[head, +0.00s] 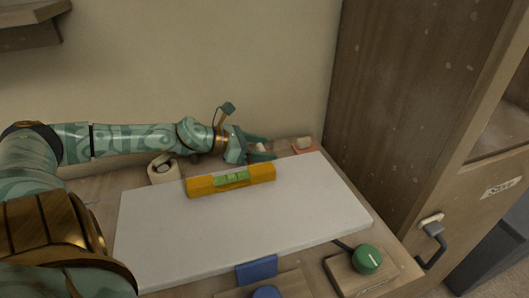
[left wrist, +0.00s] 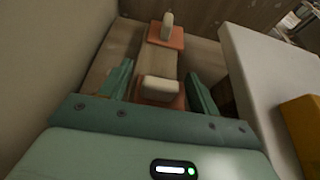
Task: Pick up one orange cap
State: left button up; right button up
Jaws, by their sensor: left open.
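Two flat orange pieces, each with a cream block on top, look like the orange caps. The near orange cap (left wrist: 146,99) lies between the fingers of my left gripper (left wrist: 160,80) in the left wrist view. The fingers are spread to either side of its cream block; I cannot tell whether they touch it. The far orange cap (left wrist: 157,40) lies beyond the fingertips. In the head view, my left gripper (head: 266,147) is open behind the white board, and the far orange cap (head: 299,151) is to its right. My right gripper is not in view.
A white board (head: 250,222) fills the table's middle, with an orange level (head: 205,186) on its back edge. A tape roll (head: 163,170) stands left of my gripper. A green knob (head: 367,259) is at front right, a blue piece (head: 257,270) in front. The wall is close behind.

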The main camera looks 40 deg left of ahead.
pick_arm(q)
jog(key=shift+w+d+f+b, duration=0.15)
jog(key=shift+w+f+b, duration=0.2)
jog(key=shift+f, duration=0.1)
jog(key=shift+w+d+r, duration=0.1)
jog(key=shift+r, duration=0.2)
jog(key=c, duration=1.1)
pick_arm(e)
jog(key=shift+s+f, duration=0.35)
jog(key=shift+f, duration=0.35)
